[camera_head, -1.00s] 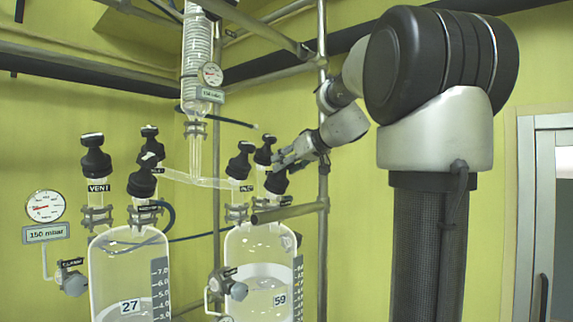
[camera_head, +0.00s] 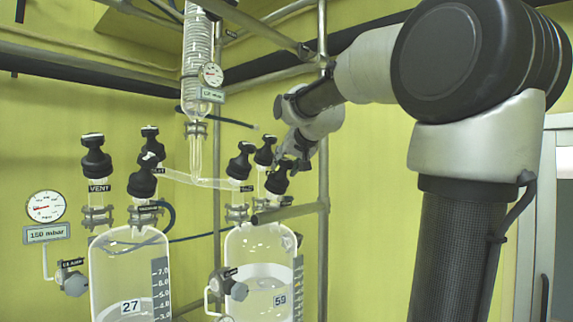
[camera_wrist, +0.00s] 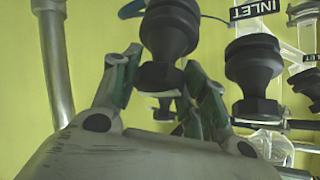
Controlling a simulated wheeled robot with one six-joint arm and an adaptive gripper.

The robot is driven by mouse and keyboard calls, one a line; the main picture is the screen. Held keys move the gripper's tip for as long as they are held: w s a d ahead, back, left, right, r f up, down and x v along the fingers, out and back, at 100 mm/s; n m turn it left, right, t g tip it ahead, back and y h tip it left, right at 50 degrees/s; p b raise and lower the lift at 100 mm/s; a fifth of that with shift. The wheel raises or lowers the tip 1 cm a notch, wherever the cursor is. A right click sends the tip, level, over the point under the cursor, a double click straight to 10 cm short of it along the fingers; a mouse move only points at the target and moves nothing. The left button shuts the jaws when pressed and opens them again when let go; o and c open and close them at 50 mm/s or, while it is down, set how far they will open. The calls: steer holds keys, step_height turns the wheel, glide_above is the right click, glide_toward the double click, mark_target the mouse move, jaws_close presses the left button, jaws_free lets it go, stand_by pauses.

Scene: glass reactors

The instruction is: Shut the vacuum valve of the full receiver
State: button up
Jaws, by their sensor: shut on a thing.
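Two glass receivers hang side by side in the head view, one marked 27 (camera_head: 112,270) on the left and one marked 59 (camera_head: 245,245) on the right. The liquid surface stands higher in 59. Several black valve knobs top them. My gripper (camera_head: 292,160) is at the front right knob (camera_head: 277,181) of receiver 59, coming from above right. In the wrist view my gripper (camera_wrist: 160,72) has a finger on each side of a black knob (camera_wrist: 168,35) and is shut on it. This knob's label is not readable.
A second knob (camera_wrist: 253,65) stands close right of the held one, near an INLET label (camera_wrist: 254,10). A metal post (camera_head: 323,190) and a horizontal bar (camera_head: 285,213) run close to the gripper. A coiled condenser (camera_head: 198,60) hangs above.

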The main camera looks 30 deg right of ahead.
stand_by(0.3)
steer(key=o, duration=1.1)
steer(key=shift+c, duration=0.2)
steer(key=shift+s, duration=0.1)
steer(key=v, duration=1.2)
steer(key=s+a+f+n+g, duration=0.2)
steer(key=s+f, duration=0.4)
steer(key=f, duration=0.5)
steer(key=s+a+f+n+g+y, duration=0.1)
steer(key=s+f+n+g, duration=0.1)
steer(key=s+f, duration=0.5)
steer(key=s+a+f+n+g, duration=0.1)
steer(key=s+f+g, duration=0.3)
steer(key=f, duration=1)
steer(key=s+a, duration=0.1)
steer(key=s, duration=0.1)
steer(key=shift+s+a+f+n+y, duration=0.3)
steer(key=shift+s+a+f+n, duration=0.05)
steer(key=shift+s+f+n, duration=0.05)
